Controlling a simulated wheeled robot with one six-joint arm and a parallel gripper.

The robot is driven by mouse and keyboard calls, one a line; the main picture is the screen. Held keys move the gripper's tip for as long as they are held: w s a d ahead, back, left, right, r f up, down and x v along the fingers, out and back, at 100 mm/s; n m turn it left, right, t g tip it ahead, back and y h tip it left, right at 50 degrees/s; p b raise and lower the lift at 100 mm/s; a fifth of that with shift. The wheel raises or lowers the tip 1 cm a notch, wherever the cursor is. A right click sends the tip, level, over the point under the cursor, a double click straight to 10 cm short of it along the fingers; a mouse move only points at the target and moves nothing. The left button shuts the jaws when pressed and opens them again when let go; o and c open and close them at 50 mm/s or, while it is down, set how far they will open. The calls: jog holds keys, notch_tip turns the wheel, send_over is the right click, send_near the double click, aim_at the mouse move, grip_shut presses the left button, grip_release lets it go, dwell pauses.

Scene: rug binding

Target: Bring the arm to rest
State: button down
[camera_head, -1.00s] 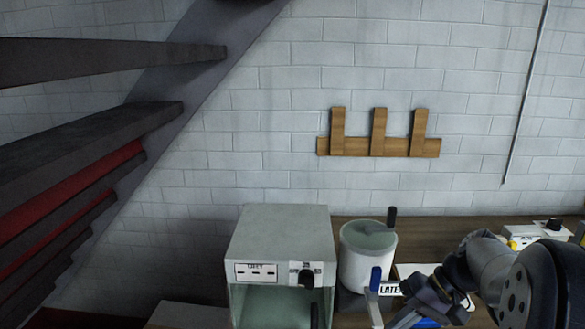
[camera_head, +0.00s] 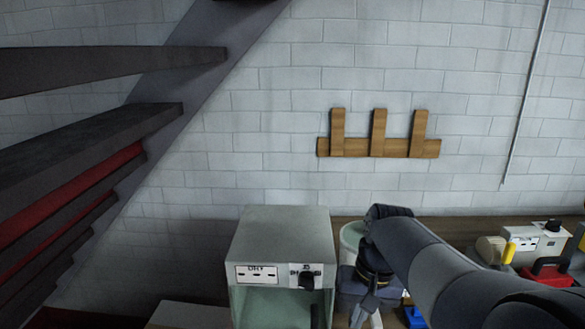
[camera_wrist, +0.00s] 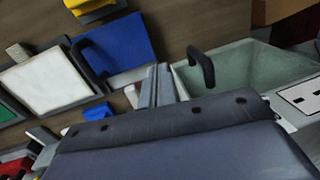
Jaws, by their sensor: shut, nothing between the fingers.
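My gripper (camera_head: 362,318) hangs low at the lower middle of the head view, just right of the grey cabinet (camera_head: 250,240) labelled DRY. Its fingers point down and are shut with nothing held. The arm reaches in from the lower right and hides most of the white pot (camera_head: 349,240) behind it. In the wrist view my gripper's closed fingers (camera_wrist: 155,88) show beyond its wide grey body. They appear over the worktop, between a blue panel (camera_wrist: 125,45) and an open box with a greenish inside (camera_wrist: 255,65).
A wooden rack (camera_head: 378,148) is on the brick wall. A white machine (camera_head: 540,243) and a red item (camera_head: 545,275) stand on the worktop at the right. Dark stair treads (camera_head: 80,140) fill the left. A white panel (camera_wrist: 48,82) lies beside the blue one.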

jog(key=a+h, duration=0.4)
jog(key=a, duration=0.2)
jog(key=shift+a+f, duration=0.3)
jog(key=shift+f, duration=0.1)
jog(key=shift+w, duration=0.1)
jog(key=shift+f, duration=0.1)
